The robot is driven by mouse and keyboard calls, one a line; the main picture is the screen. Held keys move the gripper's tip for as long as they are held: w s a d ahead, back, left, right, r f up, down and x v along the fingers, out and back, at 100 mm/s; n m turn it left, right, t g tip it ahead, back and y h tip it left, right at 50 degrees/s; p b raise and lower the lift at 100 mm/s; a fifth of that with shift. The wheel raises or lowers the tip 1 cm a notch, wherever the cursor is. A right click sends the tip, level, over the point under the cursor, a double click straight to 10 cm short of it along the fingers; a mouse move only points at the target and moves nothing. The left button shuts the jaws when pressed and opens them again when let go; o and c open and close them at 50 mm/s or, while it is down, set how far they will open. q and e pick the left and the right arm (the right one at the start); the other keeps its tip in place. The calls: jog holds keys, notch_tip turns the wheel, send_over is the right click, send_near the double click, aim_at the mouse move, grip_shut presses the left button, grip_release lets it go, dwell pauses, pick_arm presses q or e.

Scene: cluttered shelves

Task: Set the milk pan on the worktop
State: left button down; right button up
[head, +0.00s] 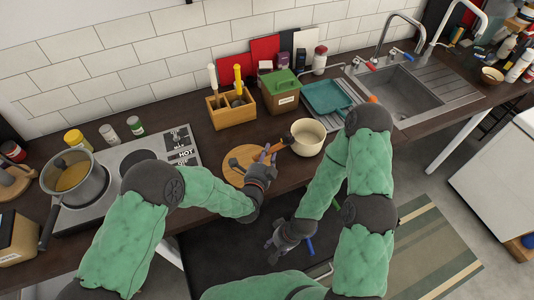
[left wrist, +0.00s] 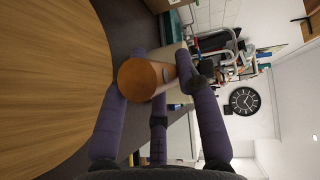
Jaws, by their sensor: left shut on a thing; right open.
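The cream milk pan (head: 308,138) is over the worktop (head: 345,148), right of the round wooden board. Its brown handle points left. My left gripper (head: 264,164) is shut on that handle; in the left wrist view the handle's round wooden end (left wrist: 140,79) sits between the fingers of the gripper (left wrist: 155,85). The fingers hide part of the pan there. I cannot tell whether the pan's base touches the worktop. My right gripper (head: 289,243) is open and empty, low in front of the worktop's edge.
A hob (head: 125,165) with a grey pot (head: 75,178) is at left. A wooden caddy (head: 230,110), green box (head: 281,94), teal tray (head: 326,97) and sink (head: 415,90) line the back.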

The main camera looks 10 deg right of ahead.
pick_arm(q)
jog(key=shift+f+b, duration=0.45)
jog(key=shift+b, duration=0.2)
dwell(0.3)
jog(key=c, duration=0.8)
grip_release()
jog(key=shift+s+f, duration=0.1)
jog(key=shift+s, duration=0.05)
jog(key=v, duration=1.2)
